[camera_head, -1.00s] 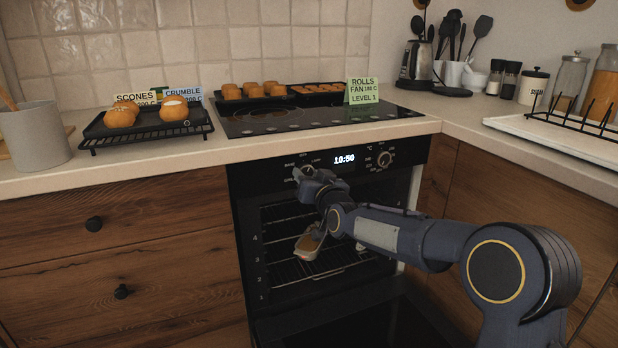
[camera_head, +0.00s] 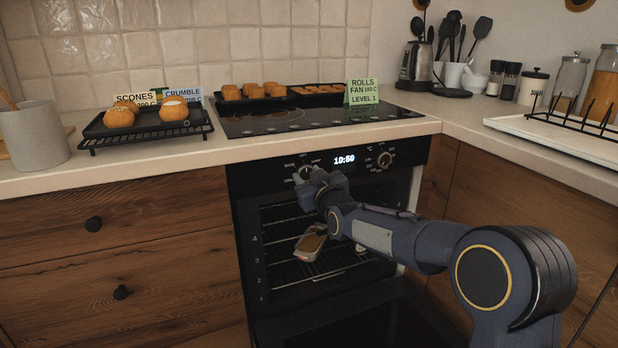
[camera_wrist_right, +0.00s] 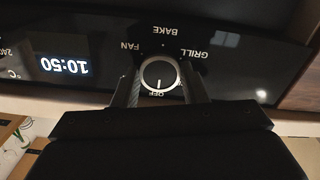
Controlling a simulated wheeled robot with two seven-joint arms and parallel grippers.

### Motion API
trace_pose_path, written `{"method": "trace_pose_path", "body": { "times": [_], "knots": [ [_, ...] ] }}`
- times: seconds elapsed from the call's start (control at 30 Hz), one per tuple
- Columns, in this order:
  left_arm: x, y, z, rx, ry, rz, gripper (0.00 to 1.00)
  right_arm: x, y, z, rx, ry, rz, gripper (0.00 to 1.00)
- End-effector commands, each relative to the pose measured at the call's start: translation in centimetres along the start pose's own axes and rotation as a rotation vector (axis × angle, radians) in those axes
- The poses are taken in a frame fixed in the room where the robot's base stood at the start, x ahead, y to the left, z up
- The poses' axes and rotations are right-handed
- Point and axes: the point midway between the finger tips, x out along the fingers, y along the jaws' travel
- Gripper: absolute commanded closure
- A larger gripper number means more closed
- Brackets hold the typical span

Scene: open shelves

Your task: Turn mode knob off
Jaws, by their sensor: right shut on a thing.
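The mode knob (camera_wrist_right: 159,76) is a round black dial with a pale rim on the oven's black control panel (camera_head: 262,172). In the right wrist view it appears upside down, ringed by the words OFF, FAN, BAKE and GRILL. A light mark on its face lies on the side of OFF. My right gripper (camera_wrist_right: 162,86) has one finger on each side of the knob and is shut on it. In the head view my right gripper (camera_head: 308,177) covers most of the knob. My left gripper is not in view.
The clock (camera_head: 344,160) reads 10:50, with a second knob (camera_head: 385,159) to its right. The oven (camera_head: 280,215) is open below, showing racks. Above are the hob (camera_head: 300,118), a rack of scones (camera_head: 100,141) and trays of rolls (camera_head: 252,90). Drawers (camera_head: 120,235) lie left.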

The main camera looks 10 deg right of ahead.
Motion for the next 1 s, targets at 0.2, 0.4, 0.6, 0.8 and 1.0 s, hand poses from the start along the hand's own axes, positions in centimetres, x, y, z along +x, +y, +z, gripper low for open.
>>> {"method": "trace_pose_path", "body": {
  "times": [0.2,0.4,0.6,0.8,1.0],
  "knots": [
    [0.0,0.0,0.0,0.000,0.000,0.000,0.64,0.0,-0.1,0.3,-0.004,-0.006,-0.002,0.84],
    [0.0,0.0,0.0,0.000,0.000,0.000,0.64,0.0,-0.1,0.2,-0.003,-0.005,-0.002,0.44],
    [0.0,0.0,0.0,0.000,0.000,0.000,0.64,0.0,0.0,0.1,-0.001,-0.002,-0.001,0.39],
    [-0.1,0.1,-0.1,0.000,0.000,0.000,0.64,-0.6,0.0,0.0,-0.001,-0.001,-0.001,0.39],
    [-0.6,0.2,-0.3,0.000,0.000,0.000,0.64,-3.8,0.0,-0.1,0.001,-0.002,-0.001,0.39]
  ]
}}
